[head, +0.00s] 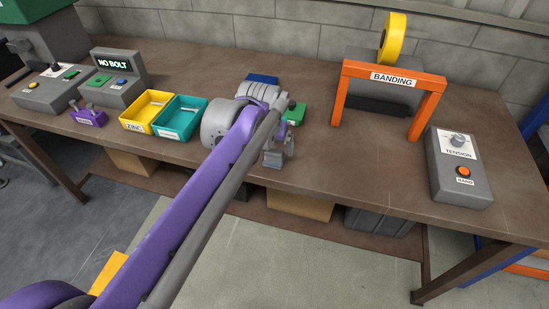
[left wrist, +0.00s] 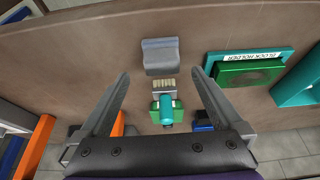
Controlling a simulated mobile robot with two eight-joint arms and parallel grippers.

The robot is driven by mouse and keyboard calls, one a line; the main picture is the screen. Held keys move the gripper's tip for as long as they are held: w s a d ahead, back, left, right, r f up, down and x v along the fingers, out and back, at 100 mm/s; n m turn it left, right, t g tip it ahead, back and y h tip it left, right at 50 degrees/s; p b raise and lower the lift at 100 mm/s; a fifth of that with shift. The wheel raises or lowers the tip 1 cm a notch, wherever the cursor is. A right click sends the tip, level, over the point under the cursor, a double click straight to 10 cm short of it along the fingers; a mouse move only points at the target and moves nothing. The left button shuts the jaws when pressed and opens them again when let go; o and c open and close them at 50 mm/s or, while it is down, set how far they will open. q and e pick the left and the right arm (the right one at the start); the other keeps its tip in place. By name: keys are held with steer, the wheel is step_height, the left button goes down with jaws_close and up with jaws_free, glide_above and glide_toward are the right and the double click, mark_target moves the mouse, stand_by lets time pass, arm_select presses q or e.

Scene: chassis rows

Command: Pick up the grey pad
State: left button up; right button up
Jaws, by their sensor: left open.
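A grey pad-like block (left wrist: 160,57) with a raised, curved profile lies on the brown bench in the left wrist view. My left gripper (left wrist: 159,76) is open, with one finger on each side of the space just short of the block. The fingers appear apart from it, and nothing is held. In the head view my left gripper (head: 279,153) is over the bench near its front edge. I cannot pick out the grey block there; my arm covers much of that area. My right gripper is not in view.
A small green and teal item (left wrist: 165,110) with pale bristles sits between my fingers' bases in the picture. A block holder (left wrist: 250,70) is at right. Yellow (head: 146,110) and teal (head: 179,118) bins, an orange banding frame (head: 392,80) and a tension box (head: 460,170) stand on the bench.

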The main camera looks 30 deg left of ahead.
mark_target(274, 152)
arm_select(q)
steer(key=b+x, duration=0.1)
steer(key=x, duration=0.4)
steer(key=shift+w+a, duration=0.1)
steer(key=shift+a, duration=0.05)
steer(key=c, duration=1.4)
step_height(274, 152, up, 10)
steer(key=shift+r+p, duration=0.1)
steer(key=shift+p, duration=0.9)
steer(key=o, duration=0.8)
steer(key=shift+c, duration=0.2)
steer(key=c, duration=0.6)
